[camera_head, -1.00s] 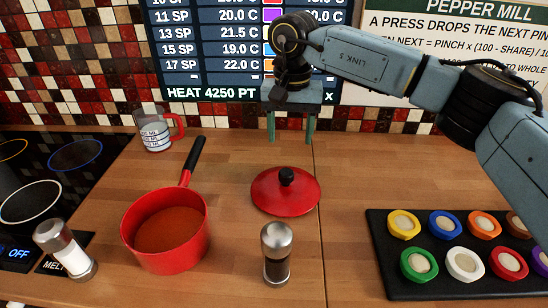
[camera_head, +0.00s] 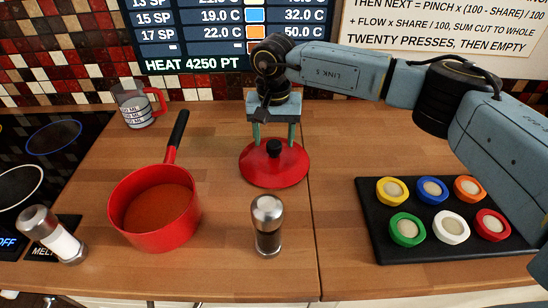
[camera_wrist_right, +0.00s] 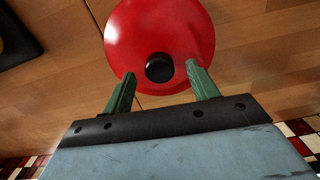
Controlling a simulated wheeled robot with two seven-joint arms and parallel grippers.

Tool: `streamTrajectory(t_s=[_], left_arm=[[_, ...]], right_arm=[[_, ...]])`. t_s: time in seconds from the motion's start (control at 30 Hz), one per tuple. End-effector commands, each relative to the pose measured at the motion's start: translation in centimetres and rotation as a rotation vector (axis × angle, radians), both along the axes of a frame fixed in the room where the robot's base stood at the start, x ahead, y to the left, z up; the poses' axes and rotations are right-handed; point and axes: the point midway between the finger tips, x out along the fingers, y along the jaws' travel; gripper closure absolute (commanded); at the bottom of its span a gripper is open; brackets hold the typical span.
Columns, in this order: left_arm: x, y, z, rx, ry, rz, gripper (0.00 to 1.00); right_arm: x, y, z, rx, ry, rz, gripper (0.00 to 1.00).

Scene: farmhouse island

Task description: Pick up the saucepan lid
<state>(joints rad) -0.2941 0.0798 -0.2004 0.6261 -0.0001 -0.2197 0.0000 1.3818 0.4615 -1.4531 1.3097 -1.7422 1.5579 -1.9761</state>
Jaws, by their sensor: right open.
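The red saucepan lid (camera_head: 272,172) with a black knob (camera_head: 274,148) lies flat on the wooden counter. It also shows in the right wrist view (camera_wrist_right: 185,30), its knob (camera_wrist_right: 159,68) lying between and just beyond the fingertips. The red saucepan (camera_head: 154,212) stands left of the lid. My left gripper is not in view.
A pepper mill (camera_head: 267,226) stands close in front of the lid. A salt shaker (camera_head: 52,234) and a measuring cup (camera_head: 137,104) are further left. A black tray (camera_head: 372,214) with several coloured pots is at right.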

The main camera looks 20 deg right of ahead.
Motion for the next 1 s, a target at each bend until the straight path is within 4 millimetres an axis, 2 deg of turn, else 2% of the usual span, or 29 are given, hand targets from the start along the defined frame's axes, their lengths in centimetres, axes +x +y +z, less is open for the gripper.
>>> streamTrajectory(t_s=[0.1, 0.17, 0.4, 0.8, 1.0], left_arm=[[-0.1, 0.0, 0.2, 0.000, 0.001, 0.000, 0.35], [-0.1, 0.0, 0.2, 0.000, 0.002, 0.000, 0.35], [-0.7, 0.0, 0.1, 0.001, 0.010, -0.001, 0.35], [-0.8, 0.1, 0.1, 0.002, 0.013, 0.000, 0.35], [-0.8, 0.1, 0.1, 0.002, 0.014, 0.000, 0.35]], right_arm=[[-0.1, 0.0, -2.0, -0.001, 0.003, -0.001, 0.41], [-0.1, 0.0, -2.6, -0.001, 0.003, -0.001, 0.41], [-0.1, 0.0, -2.8, 0.000, 0.000, 0.000, 0.41], [-0.1, 0.0, -2.8, 0.000, 0.000, 0.000, 0.93], [0.0, 0.0, -2.7, 0.000, -0.001, -0.001, 0.95]])
